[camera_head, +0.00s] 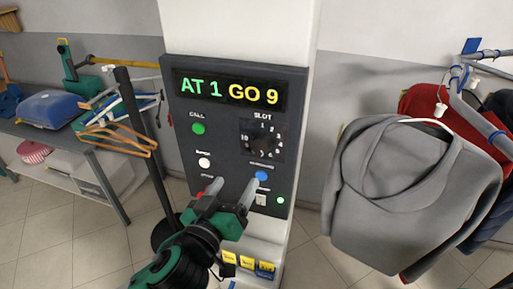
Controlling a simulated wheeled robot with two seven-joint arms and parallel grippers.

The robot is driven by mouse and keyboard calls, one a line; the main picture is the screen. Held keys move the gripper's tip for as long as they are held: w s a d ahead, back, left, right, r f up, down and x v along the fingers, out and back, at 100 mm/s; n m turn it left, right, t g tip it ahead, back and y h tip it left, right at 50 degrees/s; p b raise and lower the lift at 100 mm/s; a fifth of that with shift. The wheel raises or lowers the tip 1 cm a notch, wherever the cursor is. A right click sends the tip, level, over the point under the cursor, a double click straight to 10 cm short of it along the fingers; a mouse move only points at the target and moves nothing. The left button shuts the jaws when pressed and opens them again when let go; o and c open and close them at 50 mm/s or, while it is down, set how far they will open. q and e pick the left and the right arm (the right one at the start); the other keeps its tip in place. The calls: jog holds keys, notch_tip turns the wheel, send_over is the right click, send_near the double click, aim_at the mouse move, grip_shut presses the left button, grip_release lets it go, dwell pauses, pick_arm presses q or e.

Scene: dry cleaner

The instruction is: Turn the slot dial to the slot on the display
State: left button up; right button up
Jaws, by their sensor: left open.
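The dark control panel (178,150) is mounted on a white column. Its display (230,91) reads "AT 1" in green and "GO 9" in yellow. The black slot dial (263,144) sits under the "SLOT" label on the panel's right side, with small numbers around it; its pointer is too dark to read. My left gripper (235,188) is open and empty in front of the lower panel, below the dial. One fingertip is close to the blue button; I cannot tell whether it touches. My right gripper is not in view.
A green button (198,128), a white button (204,162) and a blue button (261,176) are on the panel. A red button (200,195) is partly hidden by my gripper. A grey hoodie (395,200) hangs at right. Hangers (122,137) hang at left.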

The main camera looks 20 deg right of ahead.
aim_at(258, 146)
pick_arm(q)
jog(key=p+x, duration=0.5)
jog(key=x, duration=0.7)
jog(key=shift+w+d+r, duration=0.15)
jog(key=shift+w+d, duration=0.05)
jog(key=shift+d, duration=0.05)
jog(key=shift+w+d+p, duration=0.35)
jog(key=shift+w+p, duration=0.05)
jog(key=shift+c, duration=0.5)
jog(key=c, duration=0.9)
